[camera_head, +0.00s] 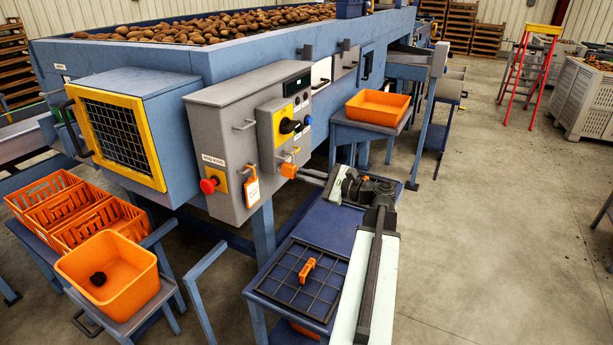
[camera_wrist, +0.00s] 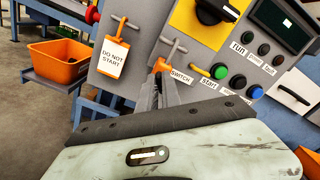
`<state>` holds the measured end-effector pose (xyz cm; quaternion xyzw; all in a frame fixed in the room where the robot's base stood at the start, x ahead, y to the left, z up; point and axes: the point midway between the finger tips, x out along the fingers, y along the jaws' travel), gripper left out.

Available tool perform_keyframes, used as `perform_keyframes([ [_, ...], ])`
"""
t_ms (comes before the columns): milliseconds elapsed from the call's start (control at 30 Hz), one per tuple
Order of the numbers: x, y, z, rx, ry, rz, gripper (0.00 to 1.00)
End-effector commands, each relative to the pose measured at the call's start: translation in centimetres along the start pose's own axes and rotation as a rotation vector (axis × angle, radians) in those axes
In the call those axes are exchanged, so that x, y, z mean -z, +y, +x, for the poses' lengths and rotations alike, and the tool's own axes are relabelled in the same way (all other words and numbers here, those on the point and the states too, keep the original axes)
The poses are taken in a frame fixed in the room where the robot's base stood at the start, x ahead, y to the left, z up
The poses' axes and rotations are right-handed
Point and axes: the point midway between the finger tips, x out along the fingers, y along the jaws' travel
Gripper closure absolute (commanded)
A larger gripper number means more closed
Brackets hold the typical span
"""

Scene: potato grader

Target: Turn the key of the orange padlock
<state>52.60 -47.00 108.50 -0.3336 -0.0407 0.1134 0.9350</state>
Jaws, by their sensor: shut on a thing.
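The orange padlock (camera_head: 289,170) hangs on the front of the grey control box, below the yellow switch plate. In the wrist view its orange body (camera_wrist: 161,65) shows just beyond my fingertips, under a grey T-shaped handle. My gripper (camera_head: 301,174) reaches in from the right and is at the padlock. In the wrist view my gripper (camera_wrist: 162,84) has its fingers close together at the padlock's near end, shut on what seems to be its key. The key itself is hidden between the fingers.
An orange DO NOT START tag (camera_wrist: 115,60) hangs left of the padlock. Green (camera_wrist: 219,71) and blue (camera_wrist: 254,91) buttons sit close on the right. A loose orange piece (camera_head: 307,270) lies on a black grid (camera_head: 275,283) on the blue table. Open floor lies to the right.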

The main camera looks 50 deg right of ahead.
Motion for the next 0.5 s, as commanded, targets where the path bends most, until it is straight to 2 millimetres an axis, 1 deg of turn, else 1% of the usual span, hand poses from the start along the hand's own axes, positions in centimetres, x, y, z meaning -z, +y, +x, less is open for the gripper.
perform_keyframes([
  [500, 0.02, 0.17, 0.01, 0.0, -0.001, -0.484, 1.0],
])
